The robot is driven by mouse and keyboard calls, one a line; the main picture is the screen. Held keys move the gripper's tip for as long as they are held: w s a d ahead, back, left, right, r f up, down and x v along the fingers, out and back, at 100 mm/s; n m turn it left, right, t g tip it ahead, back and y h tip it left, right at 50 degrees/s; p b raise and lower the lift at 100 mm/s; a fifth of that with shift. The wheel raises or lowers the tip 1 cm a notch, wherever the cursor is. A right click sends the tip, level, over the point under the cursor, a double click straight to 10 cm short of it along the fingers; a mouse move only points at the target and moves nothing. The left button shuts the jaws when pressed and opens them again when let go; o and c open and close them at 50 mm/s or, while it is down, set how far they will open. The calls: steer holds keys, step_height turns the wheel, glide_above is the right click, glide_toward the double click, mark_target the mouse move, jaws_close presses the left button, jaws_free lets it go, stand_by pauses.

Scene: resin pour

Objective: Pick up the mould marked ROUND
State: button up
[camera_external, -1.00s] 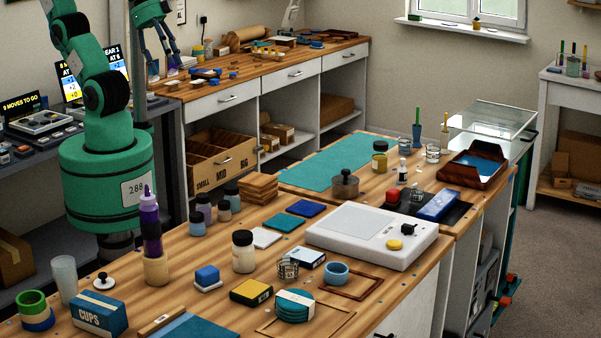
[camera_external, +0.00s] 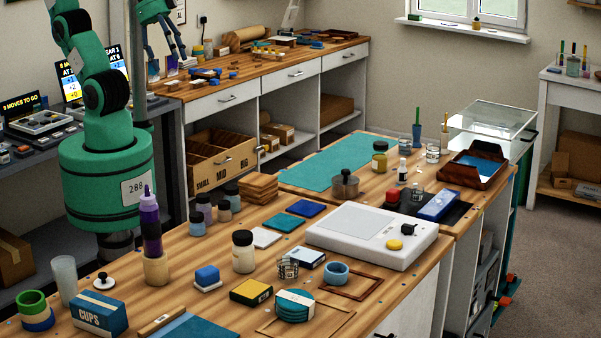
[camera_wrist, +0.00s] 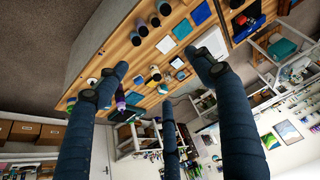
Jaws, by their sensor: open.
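No marking ROUND is readable in either view, so I cannot tell which thing is that mould. Round candidates on the near bench are a blue ring-shaped dish (camera_external: 336,273) and a stack of teal discs with a pale band (camera_external: 294,306). Flat square pieces in blue (camera_external: 306,208), teal (camera_external: 284,223) and white (camera_external: 263,238) lie behind them. My gripper (camera_external: 167,50) hangs at the upper left, well away from these pieces. In the wrist view its dark blue fingers (camera_wrist: 158,85) are spread and empty, with the bench beyond them.
A white scale-like device (camera_external: 372,234) stands at the bench's right. A purple bottle (camera_external: 151,222), several jars, a CUPS box (camera_external: 98,312) and a yellow-black box (camera_external: 251,291) crowd the near bench. A teal mat (camera_external: 325,164) on the far bench is largely clear.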

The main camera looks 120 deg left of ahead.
steer(key=w+d+r+n+g+p, duration=0.1)
steer(key=w+r+p, duration=0.15)
steer(key=w, duration=1.05)
steer(key=w+d+r+g+p, duration=0.15)
steer(key=w+r, duration=0.25)
steer(key=w, duration=1)
steer(key=w+d+f+p, duration=0.2)
steer(key=w+f, duration=0.2)
steer(key=w, duration=0.6)
steer(key=w+d+f+p, duration=0.1)
steer(key=w+f, duration=0.4)
steer(key=w, duration=0.4)
steer(key=w+d+f+g+p, duration=0.1)
steer(key=w+d+f, duration=0.1)
steer(key=w+f, duration=0.3)
steer(key=w+d+f+n+g+p, duration=0.1)
steer(key=w+f, duration=0.5)
steer(key=f, duration=0.7)
steer(key=w+d+f+g+p, duration=0.1)
steer(key=w+d+f+p, duration=0.1)
steer(key=w+f, duration=0.4)
step_height(320, 180, down, 3)
steer(key=shift+d+f+n, duration=0.2)
steer(key=shift+d+n, duration=0.2)
steer(key=shift+d, duration=0.05)
steer(key=shift+f, duration=0.1)
steer(key=shift+a+f, duration=0.15)
steer(key=shift+f, duration=4.05)
